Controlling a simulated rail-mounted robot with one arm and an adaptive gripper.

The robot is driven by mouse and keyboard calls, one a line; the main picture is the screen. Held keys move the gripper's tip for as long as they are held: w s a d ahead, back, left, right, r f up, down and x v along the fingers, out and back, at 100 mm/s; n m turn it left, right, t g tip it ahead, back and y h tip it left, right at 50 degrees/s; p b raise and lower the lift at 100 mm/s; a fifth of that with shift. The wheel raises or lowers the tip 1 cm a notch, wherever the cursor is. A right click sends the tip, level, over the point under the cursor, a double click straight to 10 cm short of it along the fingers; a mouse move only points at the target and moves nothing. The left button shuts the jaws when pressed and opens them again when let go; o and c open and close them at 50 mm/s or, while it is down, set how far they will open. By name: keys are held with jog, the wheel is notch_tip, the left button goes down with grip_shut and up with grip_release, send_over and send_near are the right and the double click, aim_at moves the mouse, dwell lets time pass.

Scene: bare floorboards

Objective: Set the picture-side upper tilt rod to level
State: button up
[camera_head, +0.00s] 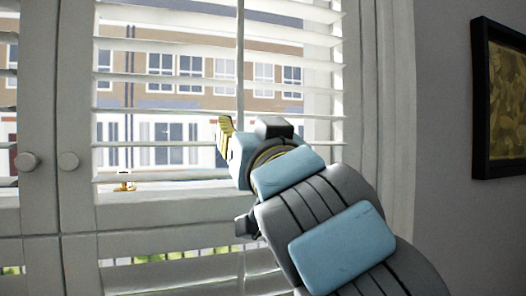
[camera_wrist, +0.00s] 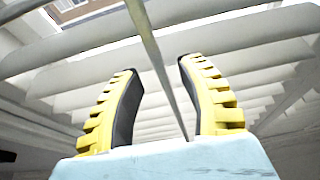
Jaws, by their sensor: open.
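The upper tilt rod (camera_head: 240,60) is a thin vertical bar in front of the white slats (camera_head: 150,112) of the right-hand shutter panel, on the side towards the picture. The slats stand apart, with the building outside showing between them. My gripper (camera_head: 226,130) is at the lower part of this rod and hides some of it. In the wrist view my gripper (camera_wrist: 155,68) has its two yellow, black-padded fingers spread. The rod (camera_wrist: 158,55) runs slantwise between them, with visible gaps to both pads. Whether the rod touches deeper in is hidden.
A lower set of slats (camera_head: 190,270) lies below the panel's middle rail (camera_head: 150,212). A small gold object (camera_head: 124,183) shows behind the slats. A dark-framed picture (camera_head: 500,100) hangs on the right wall.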

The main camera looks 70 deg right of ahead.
jog(key=v, duration=0.8)
jog(key=shift+s+a+f, duration=0.15)
dwell(0.4)
dwell(0.5)
